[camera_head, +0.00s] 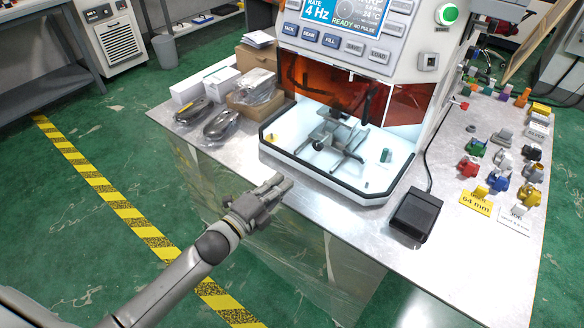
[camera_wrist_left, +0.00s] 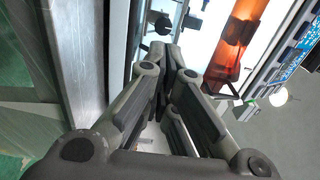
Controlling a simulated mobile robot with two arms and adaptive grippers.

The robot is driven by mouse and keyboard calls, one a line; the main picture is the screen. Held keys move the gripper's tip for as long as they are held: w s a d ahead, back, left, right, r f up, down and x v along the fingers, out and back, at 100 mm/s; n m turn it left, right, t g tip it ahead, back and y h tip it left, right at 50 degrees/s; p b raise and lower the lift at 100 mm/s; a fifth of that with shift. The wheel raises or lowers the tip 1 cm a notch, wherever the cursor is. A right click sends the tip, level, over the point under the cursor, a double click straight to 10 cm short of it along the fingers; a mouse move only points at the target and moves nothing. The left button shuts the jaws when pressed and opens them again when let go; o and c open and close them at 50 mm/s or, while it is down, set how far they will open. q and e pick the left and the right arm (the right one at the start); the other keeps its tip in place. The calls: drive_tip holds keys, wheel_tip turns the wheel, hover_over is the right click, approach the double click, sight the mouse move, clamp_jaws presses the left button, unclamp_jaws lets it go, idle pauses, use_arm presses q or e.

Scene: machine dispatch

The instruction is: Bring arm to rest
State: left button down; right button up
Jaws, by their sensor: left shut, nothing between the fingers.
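My left arm comes in from the lower left in the head view. Its gripper (camera_head: 284,185) is shut and empty, in front of the machine table's near edge. The gripper's closed fingers also show in the left wrist view (camera_wrist_left: 162,62), with the machine's lit tray and orange window beyond them. My right gripper does not show in either view.
The machine (camera_head: 345,60) stands on a metal table (camera_head: 466,262) with its lit work tray facing me. A black pedal (camera_head: 415,214), several coloured parts and bagged items (camera_head: 222,124) lie around it. Green floor is free at the left.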

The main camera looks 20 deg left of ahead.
use_arm(q)
drive_tip(key=s+a+f+n+g+y, duration=0.1)
drive_tip(key=s+f+n+g+y, duration=0.35)
drive_tip(key=s+n, duration=0.75)
drive_tip(key=s+a+f+n+g+y, duration=0.15)
drive_tip(key=s+f+n+g, duration=0.55)
drive_tip(key=s, duration=1)
wheel_tip(320, 180, down, 23)
drive_tip(key=n+g, duration=0.1)
drive_tip(key=g, duration=0.2)
drive_tip(key=s+a+f+g, duration=0.1)
drive_tip(key=s+a+f, duration=0.1)
drive_tip(key=s+f, duration=1.4)
drive_tip(key=shift+s+f+y, duration=0.2)
drive_tip(key=shift+s+y, duration=0.1)
drive_tip(key=shift+s, duration=0.6)
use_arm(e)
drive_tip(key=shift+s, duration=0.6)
